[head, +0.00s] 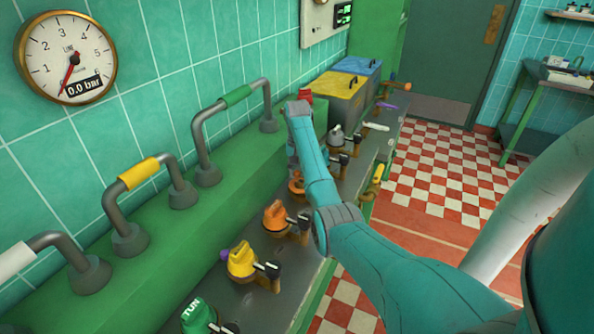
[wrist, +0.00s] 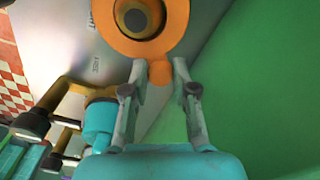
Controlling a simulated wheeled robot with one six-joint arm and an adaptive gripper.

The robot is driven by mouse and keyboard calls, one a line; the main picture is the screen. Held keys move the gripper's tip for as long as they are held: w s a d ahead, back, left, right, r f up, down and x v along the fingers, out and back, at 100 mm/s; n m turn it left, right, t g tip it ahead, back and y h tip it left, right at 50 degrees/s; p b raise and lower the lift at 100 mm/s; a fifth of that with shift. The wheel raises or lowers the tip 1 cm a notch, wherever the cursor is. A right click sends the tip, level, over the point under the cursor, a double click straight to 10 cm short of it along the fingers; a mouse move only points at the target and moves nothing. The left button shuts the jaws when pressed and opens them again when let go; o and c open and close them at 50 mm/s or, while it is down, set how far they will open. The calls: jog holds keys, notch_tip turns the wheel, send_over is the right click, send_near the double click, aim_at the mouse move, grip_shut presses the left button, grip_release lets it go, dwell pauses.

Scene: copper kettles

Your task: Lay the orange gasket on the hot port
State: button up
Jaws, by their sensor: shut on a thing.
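The orange gasket (wrist: 178,28) is a flat ring with a small tab, at the top of the wrist view. My gripper (wrist: 160,72) is shut on the tab, one finger on each side. Through the ring's hole shows a round brass port (wrist: 124,22) with a dark centre. The ring appears around or above this port; I cannot tell whether it touches the plate. The label beside it is too small to read, so I cannot tell whether this is the hot port. In the head view my arm hides most of my gripper (head: 292,150).
A teal fitting (wrist: 99,122) with black-tipped levers stands close left of my gripper in the wrist view. Orange (head: 275,215), yellow (head: 242,260) and green (head: 198,315) fittings line the grey counter (head: 300,265). A green ledge (head: 150,270) with pipes runs along the wall.

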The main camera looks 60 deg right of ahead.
jog(key=shift+s+f, duration=0.1)
jog(key=shift+f, duration=0.5)
dwell(0.5)
jog(key=o, duration=1)
